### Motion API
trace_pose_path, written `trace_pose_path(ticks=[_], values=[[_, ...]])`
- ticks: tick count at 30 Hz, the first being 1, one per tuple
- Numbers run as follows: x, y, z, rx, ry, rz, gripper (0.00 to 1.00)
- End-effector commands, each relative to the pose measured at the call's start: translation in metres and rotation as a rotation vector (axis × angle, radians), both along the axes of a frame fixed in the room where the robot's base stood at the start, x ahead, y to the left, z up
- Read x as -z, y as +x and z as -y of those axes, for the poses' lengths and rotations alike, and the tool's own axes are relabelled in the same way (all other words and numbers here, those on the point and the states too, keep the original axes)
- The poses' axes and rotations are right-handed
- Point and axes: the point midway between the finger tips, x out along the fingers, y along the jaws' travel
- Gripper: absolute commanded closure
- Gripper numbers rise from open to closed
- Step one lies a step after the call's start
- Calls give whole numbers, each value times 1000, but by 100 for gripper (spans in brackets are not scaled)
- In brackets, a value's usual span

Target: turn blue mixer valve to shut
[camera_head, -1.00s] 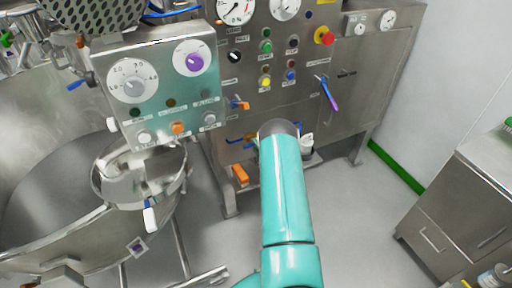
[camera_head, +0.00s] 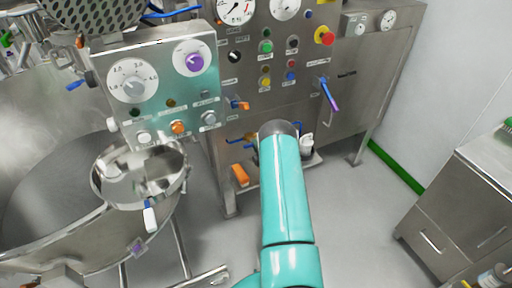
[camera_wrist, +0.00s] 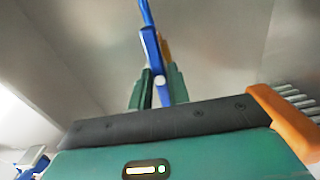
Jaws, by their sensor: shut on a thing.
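In the wrist view, a blue valve lever (camera_wrist: 151,45) stands upright between the two dark green fingers of my gripper (camera_wrist: 160,76). The fingers are shut on the lever near its lower end, by a round white spot. An orange part (camera_wrist: 165,48) shows just behind the lever. In the head view my teal arm hides the gripper and most of what it holds. A small blue piece (camera_head: 299,127) shows beside the arm's far end, low on the steel cabinet front. I cannot tell the valve's setting.
Other handles are near: an orange one (camera_head: 240,105), a blue-purple one (camera_head: 330,95) and a low orange one (camera_head: 240,175). The mixing bowl (camera_head: 60,215) stands left. The floor (camera_head: 350,225) is clear towards the steel cabinet (camera_head: 465,210) at right.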

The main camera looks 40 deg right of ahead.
Motion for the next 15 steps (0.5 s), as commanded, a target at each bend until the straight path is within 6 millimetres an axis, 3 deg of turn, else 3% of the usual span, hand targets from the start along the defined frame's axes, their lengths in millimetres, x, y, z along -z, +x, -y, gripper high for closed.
trace_pose_path(ticks=[15], values=[[0, 0, 0, -1, 362, 106, 100]])
